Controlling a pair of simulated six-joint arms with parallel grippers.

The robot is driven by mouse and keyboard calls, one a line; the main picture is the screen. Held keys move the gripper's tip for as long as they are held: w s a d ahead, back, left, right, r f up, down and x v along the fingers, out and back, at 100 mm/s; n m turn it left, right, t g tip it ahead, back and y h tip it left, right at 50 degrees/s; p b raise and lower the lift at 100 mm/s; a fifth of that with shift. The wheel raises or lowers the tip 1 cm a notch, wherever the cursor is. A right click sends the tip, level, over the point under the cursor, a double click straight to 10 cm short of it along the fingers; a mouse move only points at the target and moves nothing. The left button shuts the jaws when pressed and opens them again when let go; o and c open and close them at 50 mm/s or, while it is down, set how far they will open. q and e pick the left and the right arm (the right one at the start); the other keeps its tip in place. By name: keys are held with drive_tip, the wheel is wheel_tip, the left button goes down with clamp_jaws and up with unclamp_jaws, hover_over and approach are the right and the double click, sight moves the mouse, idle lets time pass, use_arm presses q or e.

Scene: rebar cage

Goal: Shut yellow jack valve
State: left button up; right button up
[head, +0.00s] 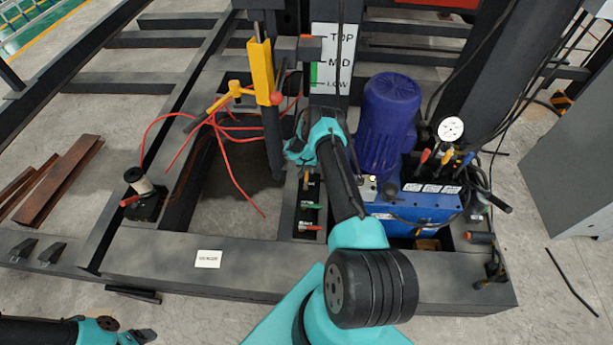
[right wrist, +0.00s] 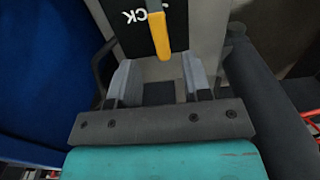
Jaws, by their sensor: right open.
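The yellow jack valve lever (right wrist: 158,34) shows in the right wrist view, hanging from a black plate with white letters, "CK" in sight. In the head view the yellow lever (head: 307,179) is the top one of a column of small valves, above a green and a red one, just below my right wrist. My right gripper (right wrist: 160,78) is open. The lever lies ahead of the gap between its fingers, and no touch shows. In the head view the wrist hides most of its fingers. My left gripper (head: 142,335) is at the bottom left corner, far from the valves, its jaws unclear.
A blue motor and pump unit (head: 390,120) with a gauge (head: 450,129) stands right of the valves. A yellow jack (head: 260,68) with red hoses (head: 232,170) is at the left. A dark steel frame (head: 160,258) surrounds them. The frame's front beam is mostly clear.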

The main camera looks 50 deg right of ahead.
sight(306, 177)
drive_tip(key=shift+f, duration=2.75)
clamp_jaws()
